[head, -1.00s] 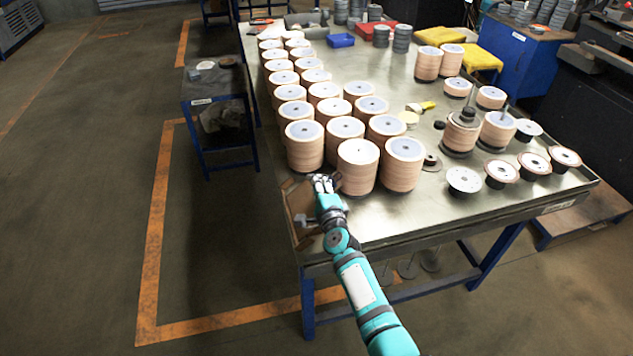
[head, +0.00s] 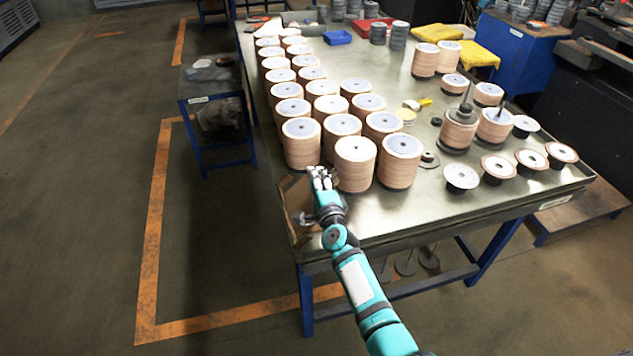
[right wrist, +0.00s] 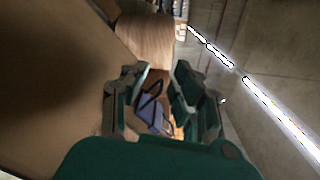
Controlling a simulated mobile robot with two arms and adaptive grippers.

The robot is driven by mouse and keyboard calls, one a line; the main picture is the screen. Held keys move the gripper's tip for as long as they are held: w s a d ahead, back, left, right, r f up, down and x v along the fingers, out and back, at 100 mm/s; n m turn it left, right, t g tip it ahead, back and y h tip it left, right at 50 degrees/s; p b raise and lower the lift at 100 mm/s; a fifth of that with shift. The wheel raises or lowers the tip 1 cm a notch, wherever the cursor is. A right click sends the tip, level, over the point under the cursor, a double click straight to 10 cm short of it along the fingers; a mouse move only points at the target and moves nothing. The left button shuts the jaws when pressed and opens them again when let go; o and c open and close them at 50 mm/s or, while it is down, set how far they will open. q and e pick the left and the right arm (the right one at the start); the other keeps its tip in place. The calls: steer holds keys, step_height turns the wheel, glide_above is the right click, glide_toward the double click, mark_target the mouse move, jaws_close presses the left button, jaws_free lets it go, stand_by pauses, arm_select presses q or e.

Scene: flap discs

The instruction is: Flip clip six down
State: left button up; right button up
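My right gripper (head: 320,178) is at the near left corner of the metal table, beside the front stacks of tan discs. In the right wrist view its two green-and-grey fingers (right wrist: 160,105) are apart. A small blue-grey piece with dark edges (right wrist: 152,112) shows in the gap between them, over a brown surface. I cannot tell whether the fingers touch it, or whether it is clip six. A brown board or box (head: 294,200) lies at the table corner, partly hidden by my gripper. No clip can be made out in the head view. My left gripper is not in view.
Tall disc stacks (head: 355,163) stand right next to my gripper, with more in rows behind. A stack (right wrist: 145,40) is close in the wrist view. Single flanged discs (head: 461,177) stand at the right. The front table strip (head: 420,215) is clear.

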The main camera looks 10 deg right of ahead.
steer(key=shift+a, duration=0.1)
